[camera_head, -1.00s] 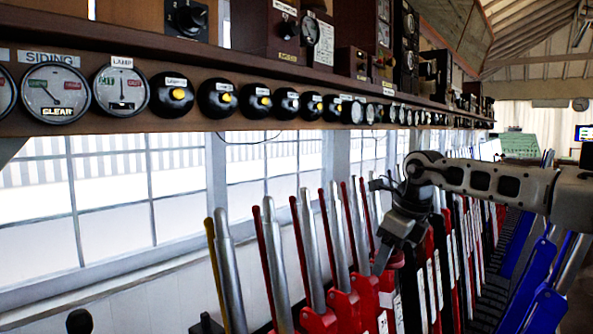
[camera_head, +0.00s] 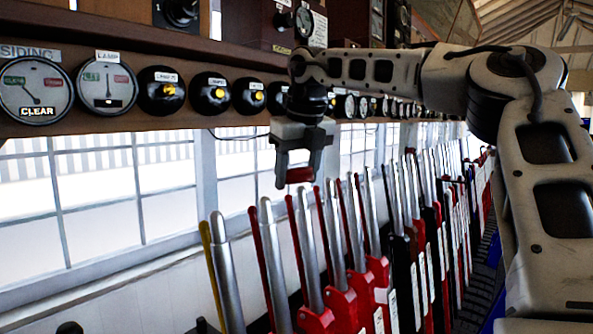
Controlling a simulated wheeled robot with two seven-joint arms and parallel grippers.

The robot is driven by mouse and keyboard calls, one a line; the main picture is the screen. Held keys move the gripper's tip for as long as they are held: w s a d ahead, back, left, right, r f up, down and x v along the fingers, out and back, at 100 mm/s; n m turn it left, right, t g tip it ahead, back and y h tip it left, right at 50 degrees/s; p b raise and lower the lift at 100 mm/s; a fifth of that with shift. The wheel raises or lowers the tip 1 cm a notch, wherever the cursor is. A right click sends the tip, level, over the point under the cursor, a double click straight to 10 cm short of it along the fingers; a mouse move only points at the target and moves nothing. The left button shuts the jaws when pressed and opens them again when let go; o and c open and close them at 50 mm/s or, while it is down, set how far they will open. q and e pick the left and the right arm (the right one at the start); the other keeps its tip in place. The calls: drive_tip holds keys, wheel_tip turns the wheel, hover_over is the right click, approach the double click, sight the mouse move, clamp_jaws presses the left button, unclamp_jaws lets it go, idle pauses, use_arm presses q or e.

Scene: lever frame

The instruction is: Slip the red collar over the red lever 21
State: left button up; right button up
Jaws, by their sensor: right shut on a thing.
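My right gripper (camera_head: 299,177) is shut on the red collar (camera_head: 299,175), which shows as a small red band between its two fingers. The gripper points down and holds the collar above the row of levers. Below it are several red levers with silver handles, such as the one at the front (camera_head: 272,255) and another behind it (camera_head: 309,245). The collar is apart from the handle tops in the picture. I cannot read the lever numbers, so I cannot tell which is lever 21. My left gripper is not in view.
A wooden shelf (camera_head: 120,130) with dials and black knobs runs along the back, close behind my right arm. Windows (camera_head: 100,200) lie below it. A silver lever with a yellow rod (camera_head: 226,270) stands at the near left. Black levers (camera_head: 400,270) stand further right.

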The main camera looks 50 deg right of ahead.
drive_tip(key=shift+w+f, duration=0.1)
drive_tip(key=shift+w, duration=0.4)
drive_tip(key=shift+w+a+f+p, duration=0.1)
drive_tip(key=shift+w+f+p, duration=0.3)
drive_tip(key=shift+w, duration=0.9)
drive_tip(key=shift+w+a+f+p, duration=0.15)
drive_tip(key=shift+w+f+p, duration=0.2)
drive_tip(key=shift+w, duration=0.9)
drive_tip(key=shift+w+a+f+p, duration=0.1)
drive_tip(key=shift+w+f+p, duration=0.3)
drive_tip(key=shift+w, duration=0.9)
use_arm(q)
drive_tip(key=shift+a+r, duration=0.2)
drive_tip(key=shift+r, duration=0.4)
use_arm(e)
drive_tip(key=shift+w+f, duration=0.1)
drive_tip(key=shift+w, duration=0.25)
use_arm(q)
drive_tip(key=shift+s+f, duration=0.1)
use_arm(e)
drive_tip(key=shift+f, duration=0.15)
